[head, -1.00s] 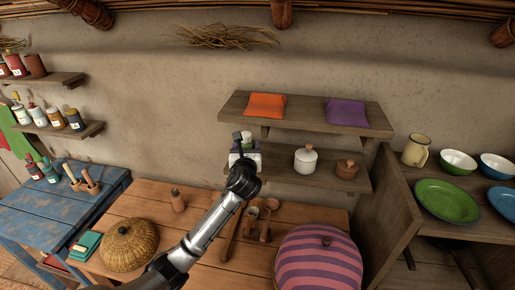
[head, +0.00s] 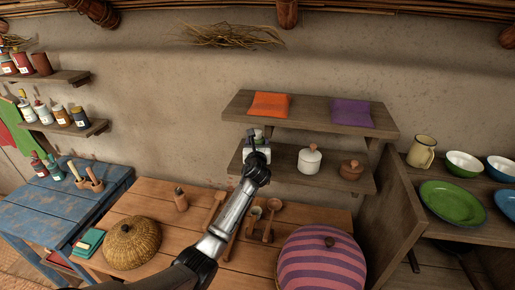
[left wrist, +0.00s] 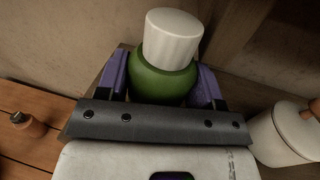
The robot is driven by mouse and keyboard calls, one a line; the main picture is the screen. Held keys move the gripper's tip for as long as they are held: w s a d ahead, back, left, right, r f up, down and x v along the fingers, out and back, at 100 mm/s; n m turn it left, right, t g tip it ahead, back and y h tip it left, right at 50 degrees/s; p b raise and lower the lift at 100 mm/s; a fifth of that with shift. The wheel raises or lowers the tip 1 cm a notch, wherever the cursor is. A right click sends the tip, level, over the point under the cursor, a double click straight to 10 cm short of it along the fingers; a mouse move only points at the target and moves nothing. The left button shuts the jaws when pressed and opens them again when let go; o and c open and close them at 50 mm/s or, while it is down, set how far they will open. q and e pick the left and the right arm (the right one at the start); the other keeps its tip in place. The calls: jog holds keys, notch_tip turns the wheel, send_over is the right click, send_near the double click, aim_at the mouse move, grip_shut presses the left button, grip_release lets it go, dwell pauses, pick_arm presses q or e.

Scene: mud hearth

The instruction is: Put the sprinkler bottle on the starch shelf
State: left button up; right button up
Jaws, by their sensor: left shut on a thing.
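The sprinkler bottle (left wrist: 165,75) is green with a ribbed white cap. In the left wrist view it stands between the two purple fingers of my left gripper (left wrist: 163,88), which is shut on it. In the head view my left gripper (head: 257,143) is at the left end of the lower wall shelf (head: 322,183), below the upper shelf (head: 310,120). The gripper and wrist hide most of the bottle there. I cannot tell whether the bottle's base touches the shelf. My right gripper is not in view.
A white lidded jar (head: 309,160) and a brown pot (head: 351,170) stand on the lower shelf, right of the gripper. Orange cloth (head: 268,105) and purple cloth (head: 351,112) lie above. A woven basket (head: 132,243) and a striped dome (head: 320,262) are on the table below.

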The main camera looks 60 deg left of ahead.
pick_arm(q)
jog(key=shift+f, duration=0.6)
jog(key=shift+w+f, duration=0.1)
jog(key=shift+f, duration=0.1)
jog(key=shift+w+a, duration=0.1)
jog(key=shift+f, duration=0.1)
jog(key=o, duration=1.1)
jog(key=shift+c, duration=0.2)
